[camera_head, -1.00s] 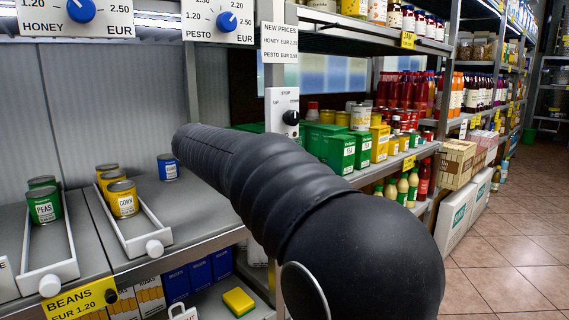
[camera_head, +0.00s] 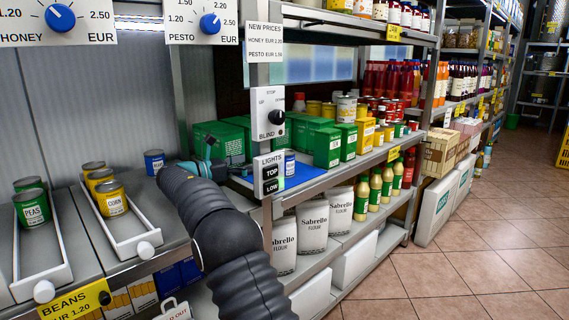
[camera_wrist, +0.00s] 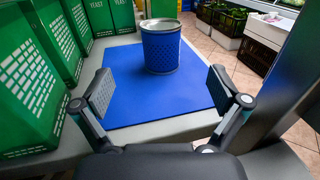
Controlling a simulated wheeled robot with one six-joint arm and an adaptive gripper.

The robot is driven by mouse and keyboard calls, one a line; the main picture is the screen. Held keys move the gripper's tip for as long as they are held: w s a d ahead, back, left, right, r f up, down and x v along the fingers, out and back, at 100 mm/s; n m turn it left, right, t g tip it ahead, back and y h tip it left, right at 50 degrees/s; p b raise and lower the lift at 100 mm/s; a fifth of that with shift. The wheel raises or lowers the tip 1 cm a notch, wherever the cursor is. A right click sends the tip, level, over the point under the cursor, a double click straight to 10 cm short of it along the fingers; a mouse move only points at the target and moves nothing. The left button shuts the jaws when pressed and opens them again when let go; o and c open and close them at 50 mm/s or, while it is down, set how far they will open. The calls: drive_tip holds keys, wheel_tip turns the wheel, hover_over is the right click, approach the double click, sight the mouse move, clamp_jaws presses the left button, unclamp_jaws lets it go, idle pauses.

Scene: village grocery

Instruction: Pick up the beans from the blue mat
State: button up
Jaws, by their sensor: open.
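In the wrist view a blue can (camera_wrist: 160,48) with a pale metal lid stands upright on the blue mat (camera_wrist: 125,90). I take it for the beans; no name is readable. My gripper (camera_wrist: 160,92) is open and empty, its two fingers apart on the near side of the can, not touching it. In the head view the can (camera_head: 289,163) and part of the mat (camera_head: 300,176) show behind the post with the switches. My gripper (camera_head: 208,158) is left of that post, partly hidden.
Green boxes (camera_wrist: 50,60) line the mat's left side in the wrist view; a dark post (camera_wrist: 295,75) stands close at the right. Another blue can (camera_head: 154,161) stands on the left shelf, behind the corn cans (camera_head: 111,198) and peas cans (camera_head: 32,207).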

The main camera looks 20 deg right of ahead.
sight(286, 156)
drive_tip(key=d, duration=0.4)
drive_tip(key=w+d, duration=0.1)
drive_tip(key=d, duration=0.8)
drive_tip(key=shift+w+r, duration=0.15)
drive_tip(key=shift+a, duration=0.1)
drive_tip(key=c, duration=1.5)
